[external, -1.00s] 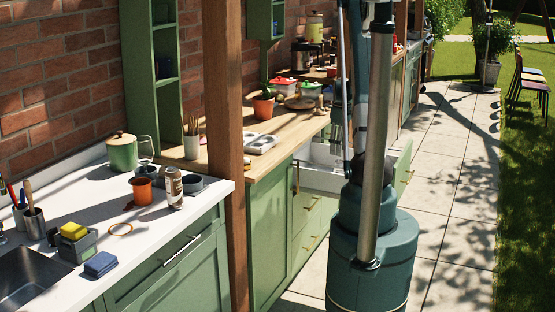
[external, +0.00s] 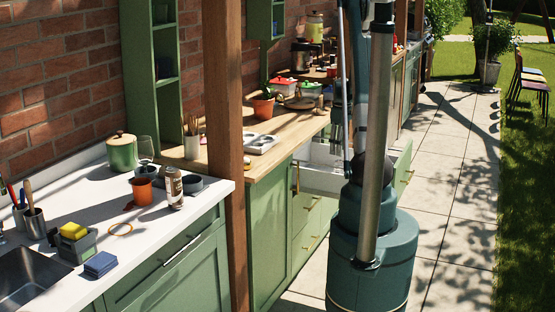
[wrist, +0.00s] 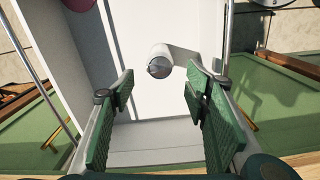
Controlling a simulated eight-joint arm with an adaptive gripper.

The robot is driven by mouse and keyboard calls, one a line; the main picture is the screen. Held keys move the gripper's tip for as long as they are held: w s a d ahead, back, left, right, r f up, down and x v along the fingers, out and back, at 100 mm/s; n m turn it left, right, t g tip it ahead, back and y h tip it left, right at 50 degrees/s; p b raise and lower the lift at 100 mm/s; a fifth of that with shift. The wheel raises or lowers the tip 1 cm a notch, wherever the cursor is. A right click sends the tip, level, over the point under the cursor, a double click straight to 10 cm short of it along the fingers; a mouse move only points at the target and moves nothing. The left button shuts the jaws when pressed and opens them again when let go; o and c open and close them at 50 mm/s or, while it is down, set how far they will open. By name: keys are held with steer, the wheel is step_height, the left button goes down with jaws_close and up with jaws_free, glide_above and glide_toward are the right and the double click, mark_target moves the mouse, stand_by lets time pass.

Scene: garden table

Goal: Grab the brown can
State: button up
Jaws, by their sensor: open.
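A brown can with a white lower part (external: 174,188) stands upright on the white counter at left in the external view, beside an orange mug. My gripper (wrist: 157,95) is open in the wrist view, with green-padded fingers on both sides and nothing between them. It points down at an open white drawer (wrist: 135,157). A pale object with a round grey metallic end (wrist: 160,66) shows in the drawer, just beyond the fingertips; I cannot tell whether it is a can.
The open drawer (external: 320,178) juts out from the green cabinets beside my base. The wooden counter (external: 235,165) holds a muffin tin, a plant pot and pots. A wooden post (external: 224,130) stands between the counters. The paved path at right is clear.

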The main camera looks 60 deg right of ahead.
mark_target(173, 169)
steer(key=shift+o, duration=0.5)
